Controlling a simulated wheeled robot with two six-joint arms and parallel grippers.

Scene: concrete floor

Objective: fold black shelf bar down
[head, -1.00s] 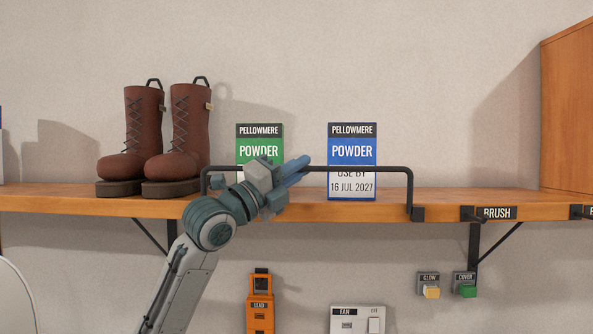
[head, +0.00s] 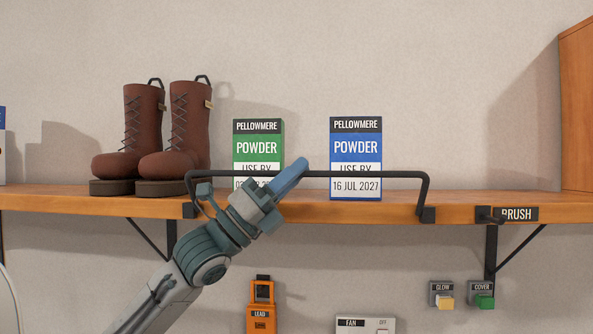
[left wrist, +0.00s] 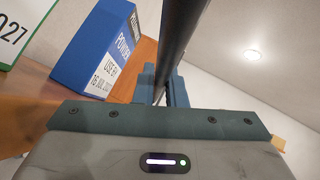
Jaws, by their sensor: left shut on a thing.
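The black shelf bar (head: 370,174) runs along the front of the wooden shelf (head: 300,208). Its legs rise from black mounts at the shelf's front edge, so its long part stands above the edge, in front of the powder boxes. My left gripper (head: 296,172) is shut on the long part, left of its middle, with its blue fingers reaching up to it. In the left wrist view the bar (left wrist: 182,35) runs away from the camera into the jaws (left wrist: 164,88). My right gripper is not in view.
A green powder box (head: 258,148) and a blue powder box (head: 356,155) stand behind the bar. Brown boots (head: 187,130) stand at the left. A BRUSH label (head: 517,214) is on the shelf edge. Below are an orange LEAD device (head: 262,305) and GLOW and COVER switches (head: 482,294).

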